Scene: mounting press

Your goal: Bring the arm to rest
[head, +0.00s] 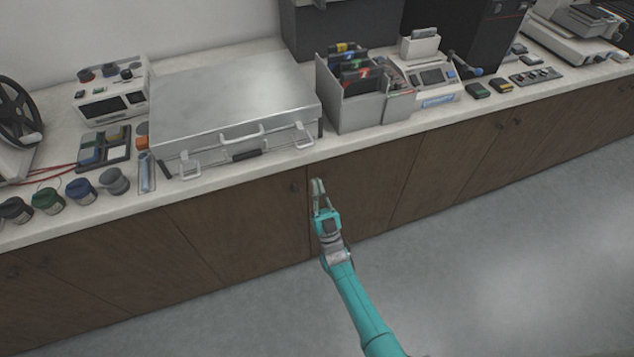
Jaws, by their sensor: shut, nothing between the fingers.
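My gripper (317,184) is at the end of my teal arm, near the middle of the head view. Its grey fingers are shut with nothing between them. The gripper appears in front of the brown cabinet doors (240,225), just below the counter's front edge in the picture. My arm reaches up from the bottom of the view, over the grey floor. I cannot tell whether the fingertips touch the cabinet.
The pale counter (215,178) runs along the wall. A closed silver case (225,90) lies on it, with a grey divided box (350,109) to the right. Several dark jars (82,191) stand at the left front. The grey floor (500,245) at the right is clear.

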